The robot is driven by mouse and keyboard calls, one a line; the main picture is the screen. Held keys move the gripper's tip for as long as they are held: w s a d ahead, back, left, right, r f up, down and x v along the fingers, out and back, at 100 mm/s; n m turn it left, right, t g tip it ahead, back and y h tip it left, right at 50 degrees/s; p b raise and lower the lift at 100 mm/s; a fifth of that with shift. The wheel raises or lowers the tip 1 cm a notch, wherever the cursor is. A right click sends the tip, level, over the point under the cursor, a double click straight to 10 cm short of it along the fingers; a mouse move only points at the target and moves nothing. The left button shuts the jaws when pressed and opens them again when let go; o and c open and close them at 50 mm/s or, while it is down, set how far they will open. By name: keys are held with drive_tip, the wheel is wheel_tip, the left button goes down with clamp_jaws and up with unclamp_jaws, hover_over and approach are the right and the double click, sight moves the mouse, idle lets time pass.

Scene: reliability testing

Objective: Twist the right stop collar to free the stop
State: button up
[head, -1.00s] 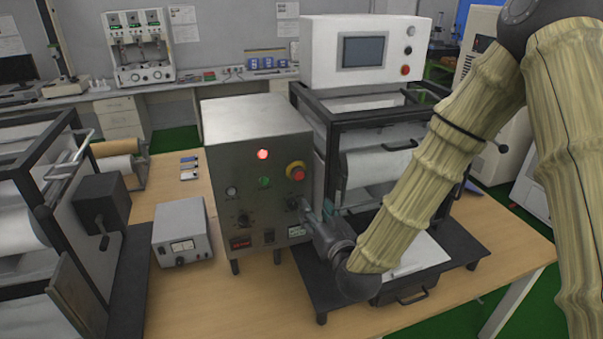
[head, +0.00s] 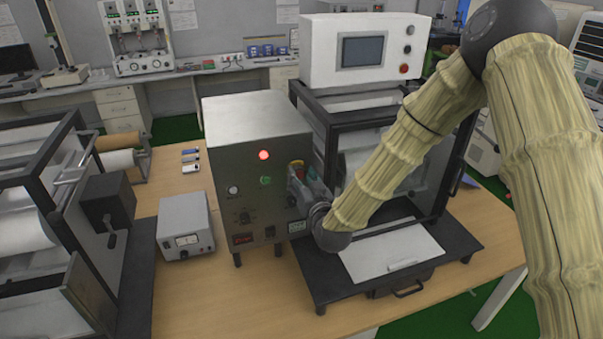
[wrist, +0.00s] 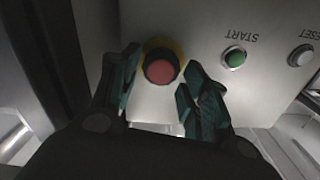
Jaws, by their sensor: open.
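The red stop button (wrist: 160,70) with its yellow collar (wrist: 166,46) is on the grey control box front, in the middle of the wrist view. In the head view, only a little of the yellow collar (head: 296,164) shows above my gripper (head: 303,183). In the wrist view, my gripper (wrist: 161,58) is open, with one dark green finger left of the button and the other to its right. The fingers straddle the button from the front. I cannot tell whether either touches the collar.
The control box (head: 255,120) has a lit red lamp (head: 263,155) and a green START button (wrist: 234,58) beside the stop. A small grey meter box (head: 185,228) is left. Bare wooden table (head: 245,295) lies in front.

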drive_tip(key=shift+w, duration=0.2)
drive_tip(key=c, duration=0.7)
drive_tip(key=shift+c, duration=0.2)
